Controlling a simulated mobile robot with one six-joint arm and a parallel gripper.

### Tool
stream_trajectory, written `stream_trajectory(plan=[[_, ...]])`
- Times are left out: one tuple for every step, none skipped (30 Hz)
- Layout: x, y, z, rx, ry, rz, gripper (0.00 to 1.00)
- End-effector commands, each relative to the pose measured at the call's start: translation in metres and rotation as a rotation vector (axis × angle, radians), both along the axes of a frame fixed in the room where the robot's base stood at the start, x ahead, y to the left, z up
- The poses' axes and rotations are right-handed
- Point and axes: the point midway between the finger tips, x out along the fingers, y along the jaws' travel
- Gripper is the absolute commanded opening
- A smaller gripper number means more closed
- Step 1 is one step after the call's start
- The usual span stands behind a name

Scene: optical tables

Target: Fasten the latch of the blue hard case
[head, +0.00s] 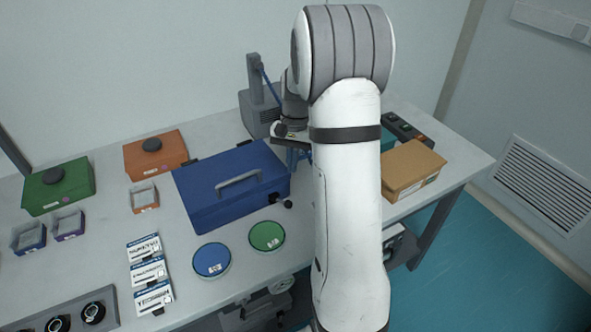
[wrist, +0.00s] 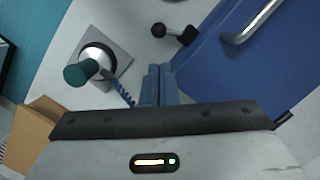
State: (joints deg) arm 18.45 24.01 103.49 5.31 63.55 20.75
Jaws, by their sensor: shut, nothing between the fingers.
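The blue hard case (head: 212,211) lies on the table with its lid down and a grey handle on top. Its right part also shows in the wrist view (wrist: 215,62). A black latch lever with a round knob (head: 287,204) sticks out at the case's front right corner; it shows in the wrist view (wrist: 159,30) beyond my fingertips. My gripper (head: 293,159) is beside the case's right side, partly hidden by my arm. In the wrist view its blue fingers (wrist: 157,70) are together and empty, apart from the lever.
A cardboard box (head: 411,170) stands right of my arm. A green-topped post (wrist: 85,70) on a metal plate, with a coiled blue cable, is left of my fingers. Blue (head: 211,260) and green (head: 267,236) round dishes lie in front of the case. A grey stand (head: 262,113) is behind.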

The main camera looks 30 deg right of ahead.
Motion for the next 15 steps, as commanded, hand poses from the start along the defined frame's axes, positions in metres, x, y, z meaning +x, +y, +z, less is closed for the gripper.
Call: stream_trajectory(plan=[[-0.002, 0.002, -0.008, 0.001, 0.004, 0.000, 0.00], [-0.003, 0.003, -0.013, 0.002, 0.005, 0.000, 0.00], [-0.004, 0.004, -0.021, 0.002, 0.006, 0.001, 0.00], [-0.006, 0.005, -0.027, 0.002, 0.006, 0.001, 0.00], [-0.006, 0.006, -0.032, 0.002, 0.005, 0.000, 0.00], [-0.008, 0.007, -0.039, 0.002, 0.005, 0.000, 0.00], [-0.008, 0.008, -0.045, 0.002, 0.006, 0.001, 0.00], [-0.009, 0.008, -0.050, 0.002, 0.005, 0.000, 0.00], [-0.010, 0.009, -0.056, 0.002, 0.005, 0.000, 0.00], [-0.011, 0.010, -0.060, 0.001, 0.004, 0.000, 0.00], [-0.011, 0.011, -0.065, 0.002, 0.005, 0.001, 0.00], [-0.012, 0.011, -0.069, 0.001, 0.004, 0.001, 0.00], [-0.012, 0.012, -0.072, 0.001, 0.003, 0.001, 0.00], [-0.012, 0.012, -0.075, 0.001, 0.003, 0.001, 0.00], [-0.013, 0.012, -0.078, 0.002, 0.003, 0.002, 0.00]])
